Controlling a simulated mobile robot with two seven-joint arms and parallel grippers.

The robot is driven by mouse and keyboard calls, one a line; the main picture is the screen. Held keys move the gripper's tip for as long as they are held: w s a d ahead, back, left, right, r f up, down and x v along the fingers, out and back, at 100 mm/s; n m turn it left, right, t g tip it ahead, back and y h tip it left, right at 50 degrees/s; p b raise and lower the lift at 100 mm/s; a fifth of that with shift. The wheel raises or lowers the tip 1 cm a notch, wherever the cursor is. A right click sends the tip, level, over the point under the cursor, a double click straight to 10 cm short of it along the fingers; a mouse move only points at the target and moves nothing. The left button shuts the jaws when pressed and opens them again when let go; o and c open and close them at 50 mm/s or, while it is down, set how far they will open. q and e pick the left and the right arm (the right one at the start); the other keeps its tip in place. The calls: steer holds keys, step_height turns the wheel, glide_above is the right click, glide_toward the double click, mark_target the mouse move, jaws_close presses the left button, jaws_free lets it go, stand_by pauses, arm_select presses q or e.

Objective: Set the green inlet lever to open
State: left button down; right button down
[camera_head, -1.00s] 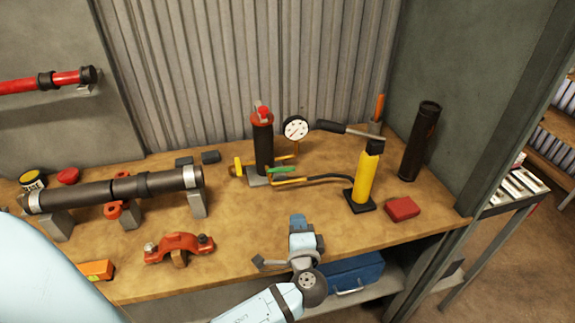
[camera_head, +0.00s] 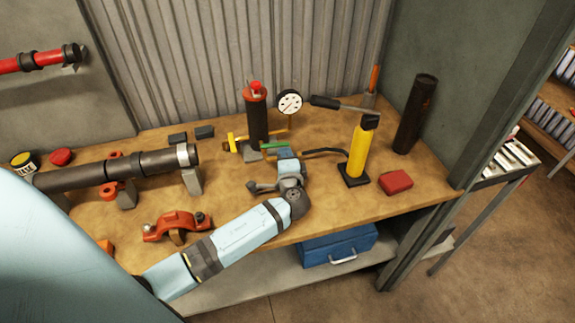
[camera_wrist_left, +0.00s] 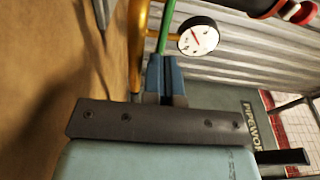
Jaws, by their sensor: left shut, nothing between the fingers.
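The green inlet lever (camera_head: 272,145) shows near the foot of the dark riser cylinder (camera_head: 257,122) with the red top. In the left wrist view the green lever (camera_wrist_left: 166,28) is a thin bar just beyond the fingertips. My left gripper (camera_head: 284,154) is at the lever's right end, its fingers shut and empty. In the left wrist view the shut fingers (camera_wrist_left: 165,65) point at the lever; whether they touch it I cannot tell. The gripper hides part of the lever and the pipe behind. My right gripper is not in view.
A white gauge (camera_head: 289,103) stands behind the lever. A yellow cylinder (camera_head: 362,146) with a black hose and a red block (camera_head: 396,182) are to the right. A dark pipe (camera_head: 120,165) and an orange clamp (camera_head: 177,226) lie left. The front right of the bench is bare.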

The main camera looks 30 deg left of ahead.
arm_select(q)
steer(key=shift+w+a, duration=0.45)
steer(key=shift+w, duration=0.05)
steer(key=shift+w+f, duration=0.1)
steer(key=shift+f, duration=0.05)
steer(key=shift+w+a+n+g+y+b, duration=0.3)
steer(key=shift+w+n+g+y+b, duration=0.25)
steer(key=shift+b, duration=0.3)
steer(key=shift+s+r, duration=0.15)
steer(key=shift+r, duration=0.1)
